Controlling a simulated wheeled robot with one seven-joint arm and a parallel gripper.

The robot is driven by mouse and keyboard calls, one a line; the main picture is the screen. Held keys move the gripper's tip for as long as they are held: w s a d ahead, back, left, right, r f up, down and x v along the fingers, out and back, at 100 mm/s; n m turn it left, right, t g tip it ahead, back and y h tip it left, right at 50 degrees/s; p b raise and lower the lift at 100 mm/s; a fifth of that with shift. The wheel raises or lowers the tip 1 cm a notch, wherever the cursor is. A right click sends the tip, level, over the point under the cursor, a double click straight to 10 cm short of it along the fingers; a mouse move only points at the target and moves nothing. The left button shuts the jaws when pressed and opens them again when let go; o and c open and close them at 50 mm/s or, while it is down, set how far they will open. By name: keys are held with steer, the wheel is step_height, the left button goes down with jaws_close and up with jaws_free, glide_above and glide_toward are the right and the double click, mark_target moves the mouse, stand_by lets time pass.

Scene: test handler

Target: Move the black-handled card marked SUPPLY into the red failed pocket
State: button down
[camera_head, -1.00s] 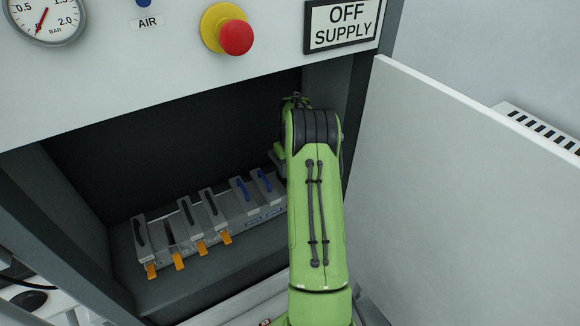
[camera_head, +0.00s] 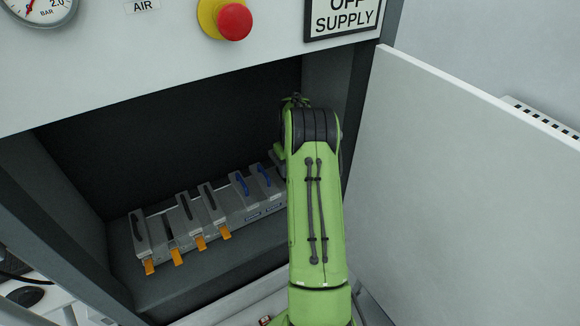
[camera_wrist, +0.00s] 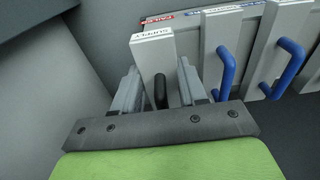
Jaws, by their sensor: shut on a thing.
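The card marked SUPPLY (camera_wrist: 152,38) shows upright in the wrist view, its white label facing me. Its black handle (camera_wrist: 160,92) is between the jaws of my gripper (camera_wrist: 160,86), which is shut on it. A red label (camera_wrist: 158,18), partly covered by the card and seemingly reading FAILED, marks the failed pocket just behind and to the right of the card. I cannot tell whether the card's lower end is in the pocket. In the head view my arm hides the gripper and the held card.
Blue-handled cards (camera_wrist: 227,72) stand close to the right of my gripper in the wrist view. Several black-handled cards (camera_head: 187,215) and orange tabs (camera_head: 201,243) line the rack's left part in the head view. The open white door (camera_head: 470,180) is right of my arm.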

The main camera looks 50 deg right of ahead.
steer(key=shift+f+b, duration=1.1)
steer(key=shift+f, duration=0.6)
steer(key=c, duration=0.5)
jaws_free()
steer(key=r, duration=0.5)
steer(key=s+r+p, duration=0.1)
steer(key=r, duration=0.4)
steer(key=r+p, duration=0.1)
steer(key=r, duration=0.4)
steer(key=shift+s+a+r, duration=0.15)
steer(key=shift+r, duration=0.2)
